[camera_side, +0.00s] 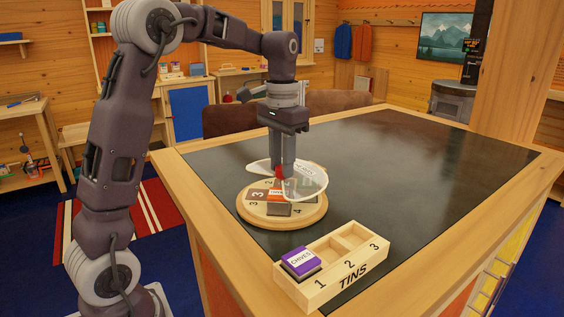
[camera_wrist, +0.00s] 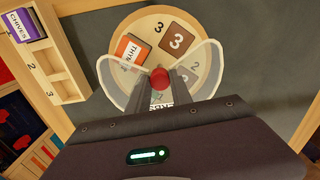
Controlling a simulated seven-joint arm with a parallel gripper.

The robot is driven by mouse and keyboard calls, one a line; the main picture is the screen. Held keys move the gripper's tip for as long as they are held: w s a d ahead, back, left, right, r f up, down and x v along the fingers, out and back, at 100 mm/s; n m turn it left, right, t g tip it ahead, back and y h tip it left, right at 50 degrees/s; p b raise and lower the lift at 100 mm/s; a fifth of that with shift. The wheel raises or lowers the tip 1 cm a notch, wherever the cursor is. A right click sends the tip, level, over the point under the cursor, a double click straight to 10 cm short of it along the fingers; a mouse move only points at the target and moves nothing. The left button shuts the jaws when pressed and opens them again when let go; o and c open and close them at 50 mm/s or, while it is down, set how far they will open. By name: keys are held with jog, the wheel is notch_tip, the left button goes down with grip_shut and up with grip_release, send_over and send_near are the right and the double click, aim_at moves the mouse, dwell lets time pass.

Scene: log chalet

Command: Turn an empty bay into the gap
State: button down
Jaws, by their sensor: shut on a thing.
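The round wooden turntable (camera_side: 306,217) stands on the dark table top, with numbers on its rim; it also shows in the wrist view (camera_wrist: 150,20). A clear cover (camera_side: 318,182) lies over part of it, its open side toward the top of the wrist view. There an orange tin labelled THYME (camera_wrist: 130,49) and a flat brown square marked 3 (camera_wrist: 178,37) show side by side, with no tin on the square. My gripper (camera_wrist: 168,84) is shut on the red knob (camera_wrist: 159,78) at the centre.
A wooden rack marked TINS (camera_side: 350,277) stands at the table's front edge. A purple CHIVES tin (camera_side: 301,262) sits in its slot 1; slots 2 and 3 are empty. The table top behind and right of the turntable is clear.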

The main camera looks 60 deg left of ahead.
jog(key=n, duration=0.3)
jog(key=shift+n, duration=2.2)
jog(key=shift+n, duration=0.3)
jog(key=c, duration=1.1)
grip_release()
jog(key=shift+c, duration=0.2)
notch_tip(320, 180, up, 7)
jog(key=shift+r, duration=0.1)
